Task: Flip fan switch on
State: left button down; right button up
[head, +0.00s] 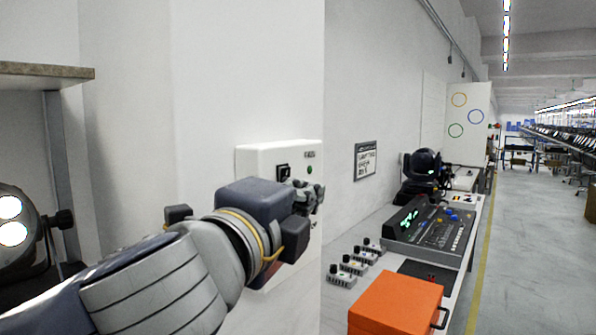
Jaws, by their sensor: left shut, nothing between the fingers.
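A white switch panel (262,158) is mounted on the white wall. It carries a black rocker switch (283,172) and a small green light or button (309,170) to its right. Which of its controls is the fan switch, I cannot tell from the labels. My left gripper (314,197) is shut and empty, with its fingertips in front of the panel's right part, just below the green light. It hides the lower part of the panel. I cannot tell whether the fingers touch the panel. My right gripper is not in view.
An orange box (396,303) stands on the bench to the right, near several small switch boxes (353,264) and a lighting console (433,230). A black stage light (424,170) stands behind. A shelf (40,72) juts in at the left. The aisle (535,230) at far right is clear.

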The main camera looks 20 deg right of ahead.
aim_at(285, 178)
pick_arm(q)
jog(key=w+d+p, duration=0.2)
jog(key=w+p, duration=0.1)
jog(key=w, duration=0.6)
jog(key=shift+d+r+p, duration=0.15)
jog(key=shift+r+p, duration=0.15)
jog(key=shift+r, duration=0.05)
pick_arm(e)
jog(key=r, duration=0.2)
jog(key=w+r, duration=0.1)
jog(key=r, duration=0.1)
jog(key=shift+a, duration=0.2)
pick_arm(q)
jog(key=shift+w+a+r+n+p, duration=0.4)
jog(key=shift+r+n+p, duration=0.15)
jog(key=shift+n+p, duration=0.35)
jog(key=shift+d+f+b, duration=0.1)
jog(key=shift+f+b, duration=0.15)
jog(key=shift+b, duration=0.05)
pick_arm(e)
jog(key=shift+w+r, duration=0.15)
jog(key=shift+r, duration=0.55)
